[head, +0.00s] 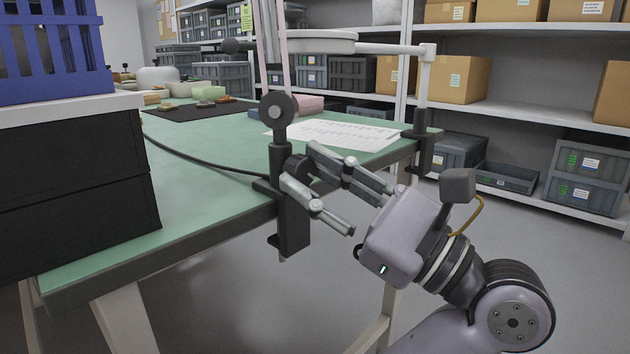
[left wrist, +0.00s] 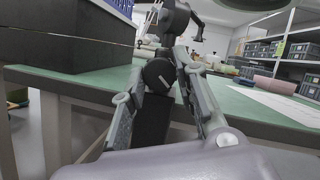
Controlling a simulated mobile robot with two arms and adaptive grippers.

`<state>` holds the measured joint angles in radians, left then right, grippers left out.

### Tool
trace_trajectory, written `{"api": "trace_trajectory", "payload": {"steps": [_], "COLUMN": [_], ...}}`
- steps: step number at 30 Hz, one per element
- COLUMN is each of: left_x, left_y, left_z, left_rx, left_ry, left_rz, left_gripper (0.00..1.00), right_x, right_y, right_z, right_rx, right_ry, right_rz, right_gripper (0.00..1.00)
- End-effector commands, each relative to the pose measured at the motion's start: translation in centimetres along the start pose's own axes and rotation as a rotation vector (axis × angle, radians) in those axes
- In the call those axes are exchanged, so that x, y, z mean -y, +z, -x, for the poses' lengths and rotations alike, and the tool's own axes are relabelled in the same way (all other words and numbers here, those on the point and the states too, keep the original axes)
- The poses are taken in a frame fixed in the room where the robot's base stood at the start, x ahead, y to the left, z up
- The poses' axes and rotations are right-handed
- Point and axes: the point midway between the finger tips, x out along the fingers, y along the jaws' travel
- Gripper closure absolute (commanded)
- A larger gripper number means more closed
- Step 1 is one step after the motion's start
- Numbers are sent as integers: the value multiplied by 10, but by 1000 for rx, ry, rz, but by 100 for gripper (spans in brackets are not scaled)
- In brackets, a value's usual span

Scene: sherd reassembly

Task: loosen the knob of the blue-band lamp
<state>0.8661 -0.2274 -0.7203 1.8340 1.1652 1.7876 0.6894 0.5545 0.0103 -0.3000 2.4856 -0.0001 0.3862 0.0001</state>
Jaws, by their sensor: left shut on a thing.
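A dark lamp clamp (head: 292,215) grips the near edge of the green table, with a round joint (head: 279,108) and pinkish lamp arms above it. Its dark round knob (head: 296,168) faces my left gripper (head: 299,164). The two grey fingers stand on either side of the knob and are shut on it. In the left wrist view the knob (left wrist: 158,74) shows a pale line on its face, between the fingers. No blue band is visible on this lamp. My right gripper is in neither view.
A second lamp (head: 425,100) with a white arm is clamped at the table's right corner. Black boxes (head: 80,190) with a blue crate (head: 50,50) stand on the left. A paper sheet (head: 335,135) and a black cable (head: 200,163) lie on the table (head: 200,200).

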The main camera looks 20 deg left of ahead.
Motion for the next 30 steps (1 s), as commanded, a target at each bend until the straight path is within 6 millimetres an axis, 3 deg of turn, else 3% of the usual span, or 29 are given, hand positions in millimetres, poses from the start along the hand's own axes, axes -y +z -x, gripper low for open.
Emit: {"api": "trace_trajectory", "payload": {"steps": [2, 3, 11, 30], "left_x": [0, 0, 0, 0], "left_y": [0, 0, 0, 1], "left_z": [0, 0, 0, -1], "left_rx": [1, 1, 1, 2], "left_ry": [0, 0, 0, -8], "left_rz": [-1, -1, -2, -19], "left_gripper": [100, 71, 54, 52], "right_x": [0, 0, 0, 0], "right_y": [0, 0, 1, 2], "right_z": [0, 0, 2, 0], "right_rx": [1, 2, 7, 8], "right_ry": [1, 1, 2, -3], "right_rz": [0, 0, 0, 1], "right_gripper": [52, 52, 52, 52]}}
